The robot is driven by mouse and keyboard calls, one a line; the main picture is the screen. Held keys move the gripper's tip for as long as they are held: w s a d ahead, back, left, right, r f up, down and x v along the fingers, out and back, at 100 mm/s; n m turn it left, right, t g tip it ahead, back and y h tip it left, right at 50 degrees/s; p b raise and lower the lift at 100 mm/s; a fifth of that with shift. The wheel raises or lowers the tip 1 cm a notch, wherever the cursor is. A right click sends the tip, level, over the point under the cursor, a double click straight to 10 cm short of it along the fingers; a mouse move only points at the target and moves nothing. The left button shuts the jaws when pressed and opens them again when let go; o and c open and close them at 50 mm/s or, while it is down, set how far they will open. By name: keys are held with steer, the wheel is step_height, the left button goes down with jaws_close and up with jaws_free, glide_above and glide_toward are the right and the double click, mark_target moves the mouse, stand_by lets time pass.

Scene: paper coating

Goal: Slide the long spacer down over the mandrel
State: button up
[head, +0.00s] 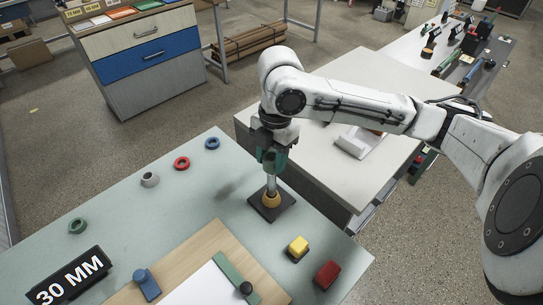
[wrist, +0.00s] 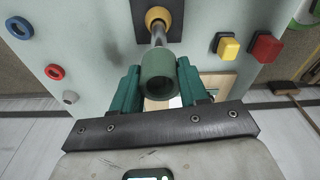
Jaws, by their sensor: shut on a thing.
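The long spacer (wrist: 158,68) is a dark green tube. My gripper (wrist: 158,88) is shut on it, with a teal finger on each side. In the head view my gripper (head: 271,158) is upright above the mandrel (head: 271,186), a bare silver rod. The mandrel also shows in the wrist view (wrist: 158,36), in line with the spacer and running up to its far end. Whether the rod is inside the bore is hidden. A yellow collar (head: 271,200) sits low on the mandrel, below and apart from the spacer, above a dark square base (head: 284,207).
Yellow (head: 298,246) and red (head: 328,274) blocks stand front right of the base. Blue (head: 212,143), red (head: 181,163), grey (head: 149,179) and green (head: 77,226) rings lie to the left. A board (head: 180,262) with paper is in front. A white table (head: 330,160) stands behind.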

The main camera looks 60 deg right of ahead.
mark_target(271, 169)
steer(key=shift+f+b, duration=1.75)
steer(key=shift+f, duration=0.3)
steer(key=o, duration=1.2)
steer(key=shift+c, duration=0.2)
step_height(271, 169, up, 11)
steer(key=d, duration=0.1)
steer(key=shift+d, duration=0.15)
steer(key=shift+s+f, duration=0.15)
steer(key=shift+f, duration=0.05)
